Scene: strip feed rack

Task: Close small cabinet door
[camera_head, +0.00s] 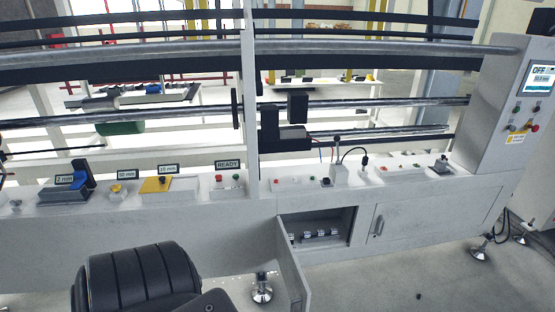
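The small cabinet door (293,264) is a pale grey panel on the low front of the rack. It stands open, swung outward toward me from the left side of the opening. The cabinet opening (340,240) shows a dark inside with several small silver and black parts (320,234) on its floor. Neither gripper shows. A black ribbed link of mine fills the lower left, left of the door and apart from it in the picture.
A closed door (402,219) with a handle (379,225) is right of the opening. A levelling foot (261,288) stands left of the open door. Above run a ledge with buttons, a READY label (227,164) and rails. A control panel (509,100) is at right. Floor at lower right is mostly clear.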

